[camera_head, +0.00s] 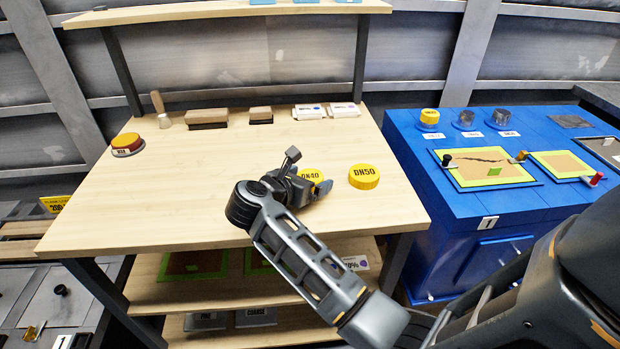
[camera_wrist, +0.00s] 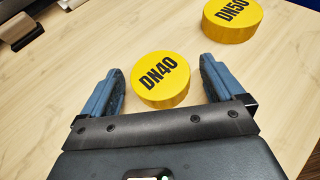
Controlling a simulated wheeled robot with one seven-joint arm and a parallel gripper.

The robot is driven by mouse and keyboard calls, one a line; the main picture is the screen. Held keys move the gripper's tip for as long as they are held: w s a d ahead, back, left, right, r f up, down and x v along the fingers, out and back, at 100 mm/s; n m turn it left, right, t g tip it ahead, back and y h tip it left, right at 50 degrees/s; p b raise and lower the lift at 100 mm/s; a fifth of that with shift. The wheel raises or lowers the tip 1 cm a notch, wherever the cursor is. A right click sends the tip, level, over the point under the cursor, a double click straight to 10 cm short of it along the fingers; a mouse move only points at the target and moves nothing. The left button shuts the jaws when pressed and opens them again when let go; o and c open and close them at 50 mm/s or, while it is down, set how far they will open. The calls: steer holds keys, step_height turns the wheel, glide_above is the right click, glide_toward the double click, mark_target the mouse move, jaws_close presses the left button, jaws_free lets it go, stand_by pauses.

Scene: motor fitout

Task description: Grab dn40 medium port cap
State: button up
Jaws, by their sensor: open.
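The DN40 cap (camera_wrist: 160,80) is a round yellow disc with black lettering, lying flat on the wooden table. In the head view the DN40 cap (camera_head: 311,175) is partly hidden behind my gripper (camera_head: 308,187). In the wrist view my gripper (camera_wrist: 162,85) is open, with one blue finger to the left of the cap and one to the right. The cap lies between and partly ahead of the fingertips, and I see a gap on each side. Nothing is held.
A yellow DN50 cap (camera_head: 364,176) lies just right of the DN40 cap. A red-and-yellow button (camera_head: 127,145) is at the table's left. Brushes or blocks (camera_head: 207,118) and white packets (camera_head: 309,112) line the back. A blue cabinet (camera_head: 470,200) stands right. The table's (camera_head: 200,190) left-middle is clear.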

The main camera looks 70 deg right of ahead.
steer(key=shift+c, duration=0.4)
steer(key=c, duration=1)
steer(key=shift+r, duration=0.1)
